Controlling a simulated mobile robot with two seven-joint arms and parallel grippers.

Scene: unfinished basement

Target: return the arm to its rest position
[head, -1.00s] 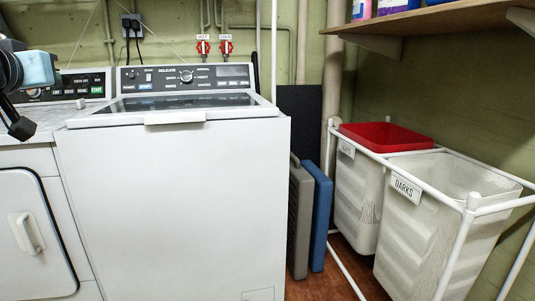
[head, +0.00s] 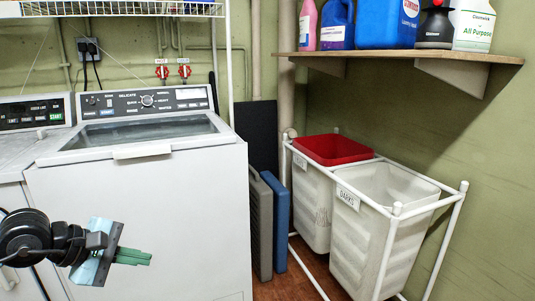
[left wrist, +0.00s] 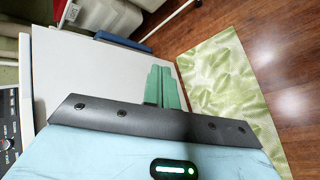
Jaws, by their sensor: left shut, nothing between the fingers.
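My left gripper (head: 134,257) is in front of the white top-loading washer (head: 140,220), at the lower left of the head view. Its green fingers are together, with nothing between them, and point to the right. In the left wrist view the same green fingers (left wrist: 162,88) show closed, with the washer's white front (left wrist: 110,75) beyond them. The black wrist and pale blue gripper body come in from the left. My right gripper is not in view.
A grey folded panel (head: 261,225) and a blue one (head: 277,220) stand right of the washer. A white hamper frame (head: 397,210) holds bins at the right. A wooden shelf (head: 450,58) carries bottles. A green leaf-patterned mat (left wrist: 225,90) lies on the wood floor.

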